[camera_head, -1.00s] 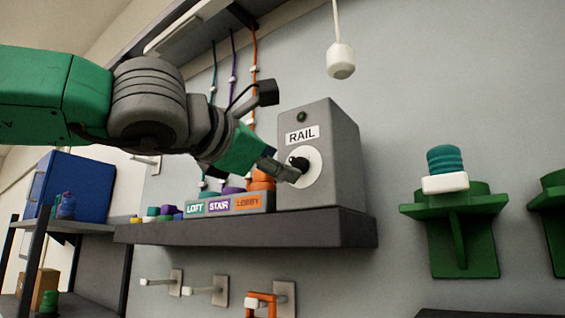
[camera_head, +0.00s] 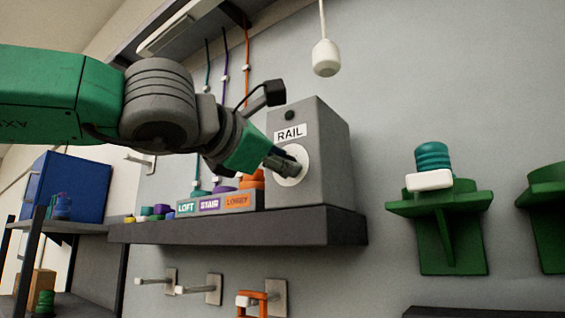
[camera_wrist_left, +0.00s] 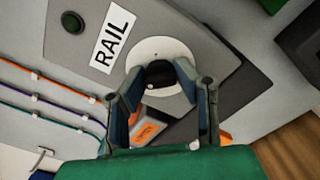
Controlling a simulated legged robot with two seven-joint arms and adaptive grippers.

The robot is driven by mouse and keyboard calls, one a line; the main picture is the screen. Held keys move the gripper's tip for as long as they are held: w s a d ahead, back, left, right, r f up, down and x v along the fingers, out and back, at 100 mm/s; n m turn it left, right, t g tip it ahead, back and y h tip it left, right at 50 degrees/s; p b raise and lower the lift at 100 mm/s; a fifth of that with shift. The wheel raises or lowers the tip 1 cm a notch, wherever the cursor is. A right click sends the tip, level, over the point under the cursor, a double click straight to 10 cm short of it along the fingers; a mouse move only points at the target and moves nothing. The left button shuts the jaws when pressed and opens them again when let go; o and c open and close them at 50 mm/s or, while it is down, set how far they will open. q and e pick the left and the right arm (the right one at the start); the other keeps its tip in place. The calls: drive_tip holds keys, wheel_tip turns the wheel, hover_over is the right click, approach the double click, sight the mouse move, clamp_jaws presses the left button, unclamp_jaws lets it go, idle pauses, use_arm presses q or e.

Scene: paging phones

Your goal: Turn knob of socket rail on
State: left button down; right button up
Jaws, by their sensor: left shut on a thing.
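The grey socket rail box (camera_head: 325,160) with a RAIL label (camera_head: 290,133) stands on the dark shelf. Its round white dial plate (camera_head: 286,179) faces me, and a small dark round part sits above the label. My left gripper (camera_head: 292,164) is at the dial, shut on the black knob, which its fingers mostly hide in the head view. In the left wrist view the knob (camera_wrist_left: 160,72) shows between the two fingers, in front of the white plate (camera_wrist_left: 165,47). My right gripper is not in view.
A white pendant (camera_head: 325,58) hangs above. Green brackets (camera_head: 440,205) are at the right; wall pegs (camera_head: 205,289) are below.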

use_arm(q)
drive_tip(key=shift+w+f+m+p, duration=0.1)
drive_tip(key=shift+f+m+p, duration=0.3)
drive_tip(key=shift+m+p, duration=0.2)
drive_tip(key=m+p, duration=0.2)
drive_tip(key=m, duration=0.1)
drive_tip(key=shift+r, duration=0.1)
drive_tip(key=m+p, duration=0.2)
drive_tip(key=shift+m, duration=0.4)
drive_tip(key=m+p, duration=0.1)
drive_tip(key=m, duration=0.2)
drive_tip(key=m+p, duration=0.1)
drive_tip(key=m, duration=0.2)
drive_tip(key=shift+m, duration=0.3)
drive_tip(key=shift+m+p, duration=0.35)
drive_tip(key=shift+m, duration=1.95)
